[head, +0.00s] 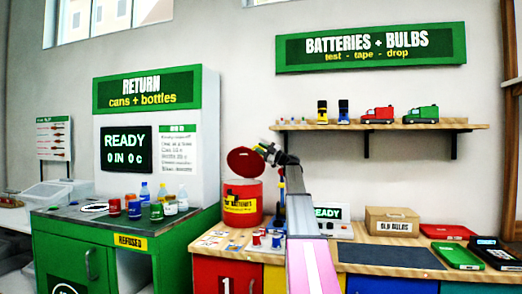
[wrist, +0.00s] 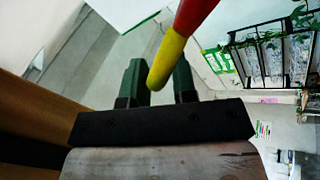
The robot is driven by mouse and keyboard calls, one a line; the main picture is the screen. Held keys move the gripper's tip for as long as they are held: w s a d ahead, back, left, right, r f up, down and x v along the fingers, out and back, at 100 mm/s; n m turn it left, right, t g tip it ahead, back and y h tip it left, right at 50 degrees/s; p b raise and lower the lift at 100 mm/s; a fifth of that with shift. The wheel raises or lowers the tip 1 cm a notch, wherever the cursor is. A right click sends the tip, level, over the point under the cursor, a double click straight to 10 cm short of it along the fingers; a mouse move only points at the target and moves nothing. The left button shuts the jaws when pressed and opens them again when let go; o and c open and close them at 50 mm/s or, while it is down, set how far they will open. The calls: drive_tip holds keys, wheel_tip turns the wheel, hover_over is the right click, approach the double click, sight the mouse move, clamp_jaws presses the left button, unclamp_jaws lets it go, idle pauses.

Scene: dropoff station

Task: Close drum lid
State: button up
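The red drum (head: 242,201) stands on the wooden counter with a yellow label on its front. Its round red lid (head: 243,161) is tilted up above the drum, so the drum is open. My gripper (head: 264,149) is at the right edge of the lid. In the wrist view a red bar with a yellow end (wrist: 172,58) reaches down to my two green fingers (wrist: 158,88), which stand apart. The bar covers most of the gap, so I cannot tell whether the fingers press on it. Where it joins the lid is out of view.
A green return cabinet (head: 88,262) with cans and bottles stands left of the drum. Small batteries (head: 256,239) lie before it. A cardboard box (head: 392,222), dark mat (head: 388,256) and trays are on the right. A shelf (head: 375,127) with toy trucks hangs above.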

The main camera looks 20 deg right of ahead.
drive_tip(key=shift+o, duration=0.6)
drive_tip(key=v, duration=1.1)
drive_tip(key=shift+a, duration=0.1)
